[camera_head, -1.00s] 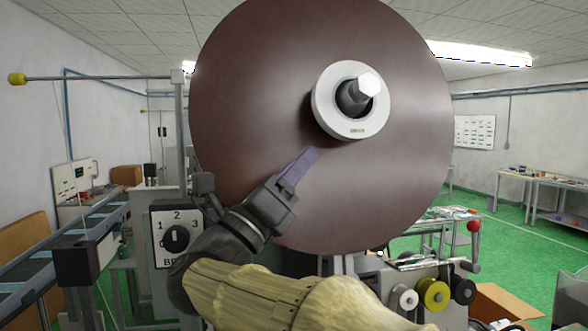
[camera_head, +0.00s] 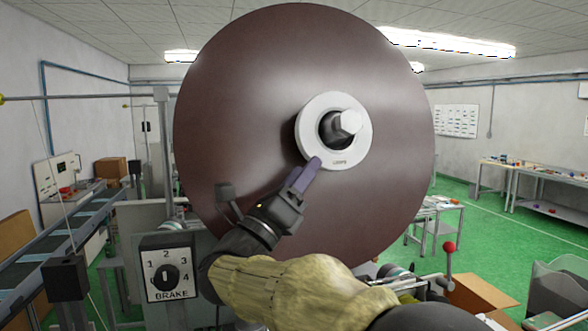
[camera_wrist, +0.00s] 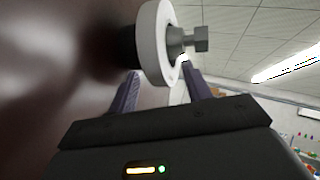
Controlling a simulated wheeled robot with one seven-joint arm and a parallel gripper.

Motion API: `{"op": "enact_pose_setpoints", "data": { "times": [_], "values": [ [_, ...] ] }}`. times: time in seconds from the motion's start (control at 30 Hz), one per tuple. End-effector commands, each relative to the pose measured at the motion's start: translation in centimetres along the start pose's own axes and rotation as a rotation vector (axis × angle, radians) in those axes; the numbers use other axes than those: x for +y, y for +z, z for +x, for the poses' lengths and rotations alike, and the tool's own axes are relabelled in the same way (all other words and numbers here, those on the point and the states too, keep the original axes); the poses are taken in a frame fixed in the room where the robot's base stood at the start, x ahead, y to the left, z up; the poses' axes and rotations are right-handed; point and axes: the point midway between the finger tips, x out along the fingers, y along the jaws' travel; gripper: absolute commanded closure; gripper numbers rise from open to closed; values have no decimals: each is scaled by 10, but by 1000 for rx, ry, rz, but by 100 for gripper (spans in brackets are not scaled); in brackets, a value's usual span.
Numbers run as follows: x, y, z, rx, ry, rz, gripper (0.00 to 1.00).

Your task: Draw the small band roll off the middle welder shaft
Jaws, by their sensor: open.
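My gripper (camera_head: 306,170) is open at the roll's lower left. In the wrist view its fingers (camera_wrist: 165,86) lie either side of the lower rim, one on the disc side. Contact cannot be told.
A brake dial box (camera_head: 168,275) stands at the lower left, beside a conveyor (camera_head: 60,235). A lever with a red knob (camera_head: 449,247) rises at the lower right. The room's right side has open green floor and a table (camera_head: 545,178).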

Motion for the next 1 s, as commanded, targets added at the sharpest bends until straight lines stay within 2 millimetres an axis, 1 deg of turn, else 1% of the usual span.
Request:
{"op": "enact_pose_setpoints", "data": {
  "times": [0.4, 0.6, 0.77, 1.0],
  "values": [
    [7, -1, 40, 1, -2, 0, 51],
    [10, -1, 55, 1, 0, 0, 51],
    [11, 0, 60, 0, 0, 1, 51],
    [9, 1, 62, -2, -2, 1, 51]
  ]
}}
